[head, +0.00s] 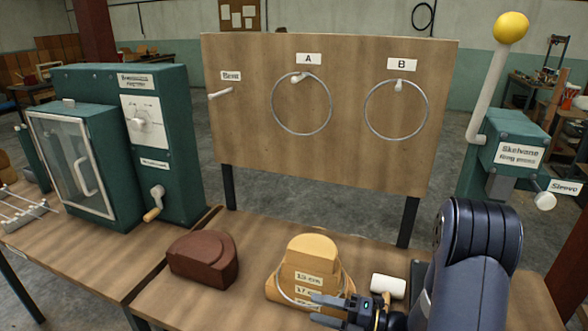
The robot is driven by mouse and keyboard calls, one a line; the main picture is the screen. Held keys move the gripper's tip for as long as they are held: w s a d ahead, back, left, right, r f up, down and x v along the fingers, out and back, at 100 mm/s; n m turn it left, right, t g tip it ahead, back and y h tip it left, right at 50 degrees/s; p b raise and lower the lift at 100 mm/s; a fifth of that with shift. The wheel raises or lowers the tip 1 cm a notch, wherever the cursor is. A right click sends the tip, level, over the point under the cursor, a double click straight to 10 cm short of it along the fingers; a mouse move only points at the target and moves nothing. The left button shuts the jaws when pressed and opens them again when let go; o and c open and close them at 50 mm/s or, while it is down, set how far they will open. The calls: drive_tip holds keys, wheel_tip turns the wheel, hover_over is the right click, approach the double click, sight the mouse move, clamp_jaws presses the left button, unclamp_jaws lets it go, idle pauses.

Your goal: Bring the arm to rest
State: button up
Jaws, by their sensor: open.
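My gripper (328,309) is at the bottom of the head view, right of centre. Its two fingers point left and are apart, with nothing seen between them. It is in front of the lower right part of a stepped yellow wooden block (311,250) with size labels. My dark blue arm (472,260) is bent at the lower right and hides part of the bench there.
A brown block (203,259) sits left of the yellow one. A white cylinder (388,286) lies near my arm. An upright board (330,155) with rings hung at A and B stands behind. A green cabinet (110,145) is left; a green press (510,150) with a yellow-knobbed lever is right.

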sight(309, 306)
drive_tip(key=x, duration=0.3)
drive_tip(key=shift+a, duration=0.1)
drive_tip(key=shift+a+r, duration=0.1)
drive_tip(key=shift+r, duration=0.1)
drive_tip(key=shift+r+p, duration=0.25)
drive_tip(key=shift+p, duration=0.1)
